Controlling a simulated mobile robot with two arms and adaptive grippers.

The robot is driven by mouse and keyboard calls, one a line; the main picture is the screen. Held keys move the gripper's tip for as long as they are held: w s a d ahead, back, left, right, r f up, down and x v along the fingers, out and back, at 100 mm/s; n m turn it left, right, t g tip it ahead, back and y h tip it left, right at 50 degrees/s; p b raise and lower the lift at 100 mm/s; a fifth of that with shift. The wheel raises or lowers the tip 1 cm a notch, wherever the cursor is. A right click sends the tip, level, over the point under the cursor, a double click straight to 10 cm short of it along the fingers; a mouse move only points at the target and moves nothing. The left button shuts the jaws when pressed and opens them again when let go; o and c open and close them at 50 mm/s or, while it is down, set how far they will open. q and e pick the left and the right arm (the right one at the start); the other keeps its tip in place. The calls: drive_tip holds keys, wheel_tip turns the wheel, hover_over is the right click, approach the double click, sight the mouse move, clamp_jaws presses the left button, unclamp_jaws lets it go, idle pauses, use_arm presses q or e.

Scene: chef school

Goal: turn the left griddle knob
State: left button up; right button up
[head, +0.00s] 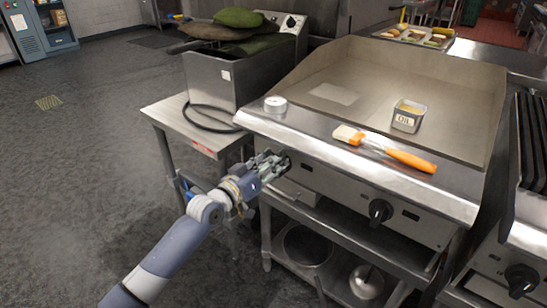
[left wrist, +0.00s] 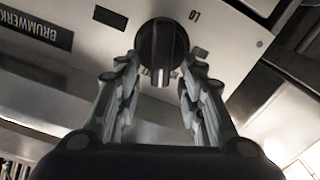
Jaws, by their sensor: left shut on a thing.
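The griddle (head: 430,85) has a steel front panel with two black knobs. My left gripper (head: 272,163) is at the left end of that panel, over the left knob, which it mostly hides in the head view. In the left wrist view the left knob (left wrist: 163,46) is black and round with a raised grip bar. The fingertips (left wrist: 161,66) are on both sides of the knob, shut on it. The right knob (head: 380,211) is free on the same panel. My right gripper is not in view.
On the griddle's front ledge lie an orange-handled brush (head: 398,155) and a small round white item (head: 275,104). An oil tin (head: 408,116) stands on the plate. A fryer (head: 222,78) is at the left. Open shelves are below, with another knob (head: 522,279) at the lower right.

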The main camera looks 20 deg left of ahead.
use_arm(q)
drive_tip(key=shift+a+n, duration=0.2)
drive_tip(key=shift+n, duration=0.6)
drive_tip(key=shift+w+a+f+n+p, duration=0.1)
drive_tip(key=shift+n+p, duration=0.05)
drive_tip(key=shift+n, duration=0.4)
drive_tip(key=shift+w+a+f+n+p, duration=0.1)
drive_tip(key=shift+n+p, duration=0.05)
drive_tip(key=shift+n, duration=0.4)
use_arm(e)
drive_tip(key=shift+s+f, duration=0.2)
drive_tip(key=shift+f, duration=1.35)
use_arm(q)
drive_tip(key=o, duration=1)
drive_tip(key=shift+o, duration=0.2)
drive_tip(key=shift+s+f, duration=0.1)
drive_tip(key=shift+s, duration=0.05)
drive_tip(key=v, duration=1.1)
drive_tip(key=shift+s+a, duration=0.15)
drive_tip(key=shift+s, duration=0.25)
